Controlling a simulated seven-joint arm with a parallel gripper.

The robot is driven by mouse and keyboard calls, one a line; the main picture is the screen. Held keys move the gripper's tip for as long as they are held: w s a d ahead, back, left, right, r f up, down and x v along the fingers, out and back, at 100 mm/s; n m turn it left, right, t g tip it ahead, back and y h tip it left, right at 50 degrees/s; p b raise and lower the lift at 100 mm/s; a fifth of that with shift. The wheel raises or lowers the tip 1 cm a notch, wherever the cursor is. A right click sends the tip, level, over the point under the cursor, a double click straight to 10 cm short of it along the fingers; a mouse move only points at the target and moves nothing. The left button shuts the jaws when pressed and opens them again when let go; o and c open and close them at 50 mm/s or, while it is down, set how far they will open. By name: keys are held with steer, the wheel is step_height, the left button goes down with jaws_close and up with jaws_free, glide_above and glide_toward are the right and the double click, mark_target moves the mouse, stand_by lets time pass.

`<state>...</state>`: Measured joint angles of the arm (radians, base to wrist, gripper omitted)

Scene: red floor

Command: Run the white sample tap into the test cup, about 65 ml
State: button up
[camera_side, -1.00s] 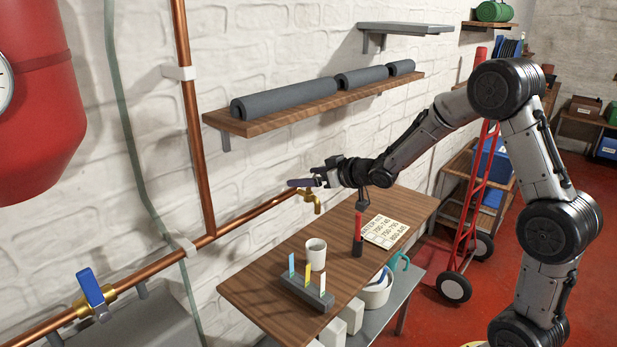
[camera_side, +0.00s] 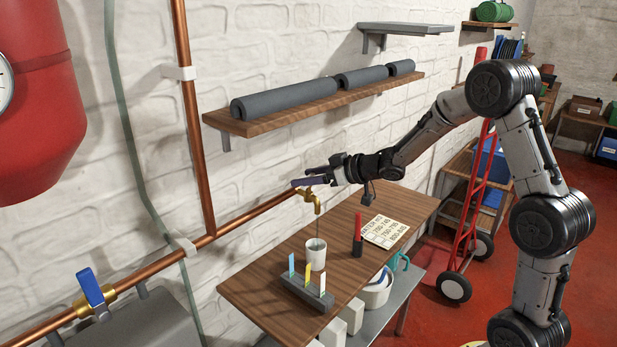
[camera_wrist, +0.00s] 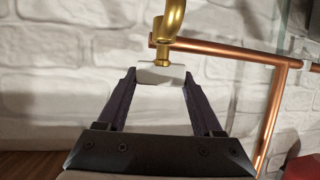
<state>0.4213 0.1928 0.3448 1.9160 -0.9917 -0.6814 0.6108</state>
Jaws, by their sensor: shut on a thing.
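The brass sample tap (camera_side: 312,197) sticks out from the copper pipe above the table. Its white handle (camera_wrist: 160,76) sits between my finger tips in the wrist view. My gripper (camera_side: 308,182) is shut on this handle; it also shows in the wrist view (camera_wrist: 159,80). The cup stands upright on the wooden table under the spout. Its inside looks grey near the rim; I cannot read the level.
A grey rack (camera_side: 305,293) with coloured strips stands in front of the cup. A red and black pen-like tool (camera_side: 358,235) and a printed card (camera_side: 385,231) are to the right. A blue-handled valve (camera_side: 92,291) is on the pipe at the left.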

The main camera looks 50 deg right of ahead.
steer(key=shift+r+n+g+y, duration=0.15)
steer(key=shift+n+g+y, duration=0.35)
steer(key=shift+n+y, duration=0.9)
steer(key=o, duration=1.4)
steer(key=shift+c, duration=0.2)
steer(key=v, duration=1.3)
steer(key=shift+s+d, duration=0.2)
steer(key=shift+s, duration=0.15)
steer(key=shift+r, duration=0.1)
